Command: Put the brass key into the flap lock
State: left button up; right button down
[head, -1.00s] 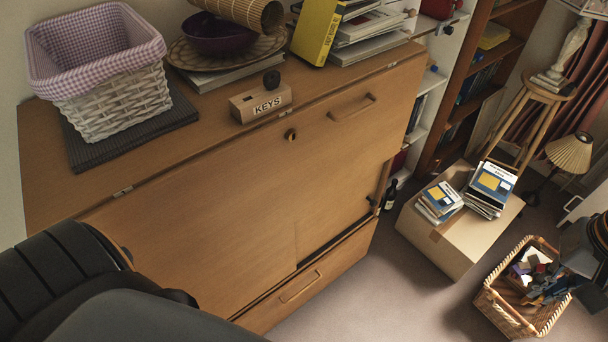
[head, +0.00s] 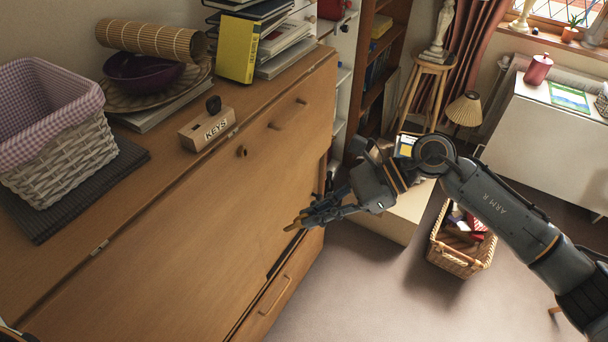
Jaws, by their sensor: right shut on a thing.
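The brass key (head: 293,226) shows as a small golden piece at the tip of my right gripper (head: 314,212). The gripper is shut on it, in front of the bureau's closed flap (head: 195,232). Most of the key is hidden by the fingers. The flap lock (head: 241,151) is a small dark round fitting near the flap's top edge. The key is apart from it, lower and to the right. My left gripper is out of view.
A wooden KEYS box (head: 207,130) stands on the bureau top above the lock. A white basket (head: 62,160), a purple bowl (head: 145,72) and several books (head: 238,48) stand there too. A flap handle (head: 288,114) sticks out to the lock's right. A wicker basket (head: 455,258) stands on the floor.

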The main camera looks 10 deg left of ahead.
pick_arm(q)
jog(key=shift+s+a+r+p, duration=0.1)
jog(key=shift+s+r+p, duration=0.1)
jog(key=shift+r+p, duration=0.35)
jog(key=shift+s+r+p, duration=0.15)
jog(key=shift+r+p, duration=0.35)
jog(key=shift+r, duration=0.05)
pick_arm(e)
jog(key=w+a+r+m+t+y, duration=0.1)
jog(key=w+a+m+t+y, duration=0.5)
jog(key=w+a+m+t, duration=0.2)
jog(key=shift+w+a+r+t, duration=0.25)
jog(key=shift+a+t, duration=0.4)
jog(key=shift+t, duration=0.65)
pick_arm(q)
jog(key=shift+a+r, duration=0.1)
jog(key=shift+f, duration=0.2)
pick_arm(e)
jog(key=shift+x, duration=1.75)
dwell(0.3)
jog(key=c, duration=1.5)
grip_release()
